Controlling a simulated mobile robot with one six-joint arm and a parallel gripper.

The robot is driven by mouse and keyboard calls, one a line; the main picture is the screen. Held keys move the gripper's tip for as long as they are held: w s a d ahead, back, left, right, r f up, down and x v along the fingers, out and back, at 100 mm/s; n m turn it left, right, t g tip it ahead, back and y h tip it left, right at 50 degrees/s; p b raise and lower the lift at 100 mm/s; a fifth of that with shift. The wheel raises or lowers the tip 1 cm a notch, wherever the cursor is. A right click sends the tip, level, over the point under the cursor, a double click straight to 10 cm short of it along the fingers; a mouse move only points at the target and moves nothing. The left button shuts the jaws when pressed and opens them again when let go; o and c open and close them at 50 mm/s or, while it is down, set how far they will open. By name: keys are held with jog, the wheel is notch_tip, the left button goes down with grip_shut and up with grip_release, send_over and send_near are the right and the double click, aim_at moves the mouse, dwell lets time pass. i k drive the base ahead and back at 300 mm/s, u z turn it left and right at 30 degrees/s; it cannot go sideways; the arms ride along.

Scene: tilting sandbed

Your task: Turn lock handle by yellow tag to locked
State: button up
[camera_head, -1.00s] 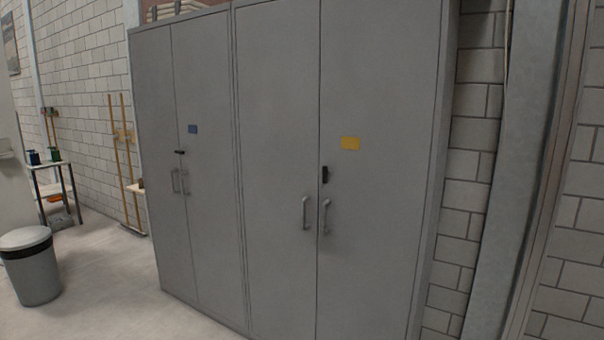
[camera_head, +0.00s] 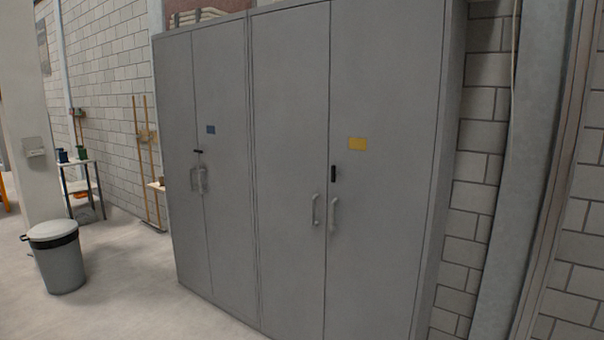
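The yellow tag (camera_head: 357,144) is on the right door of the right grey cabinet (camera_head: 290,180), near its inner edge. Below and left of it, a small black lock handle (camera_head: 333,173) stands upright, beside the seam between the doors. Two grey pull handles flank the seam lower down, the left one (camera_head: 316,210) and the right one (camera_head: 334,214). Both doors look shut. My gripper is not in view.
The left cabinet (camera_head: 205,240) has a blue tag (camera_head: 211,129) and a black lock handle (camera_head: 198,151) lying horizontal. A bin (camera_head: 57,262) stands on the floor at left. A small table (camera_head: 80,165) stands behind it. The floor before the left cabinet is clear.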

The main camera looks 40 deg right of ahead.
aim_at(333, 172)
jog(key=u, duration=0.7)
jog(key=k, duration=1.45)
jog(key=z, duration=0.8)
jog(key=i, duration=1.75)
jog(key=u, duration=0.1)
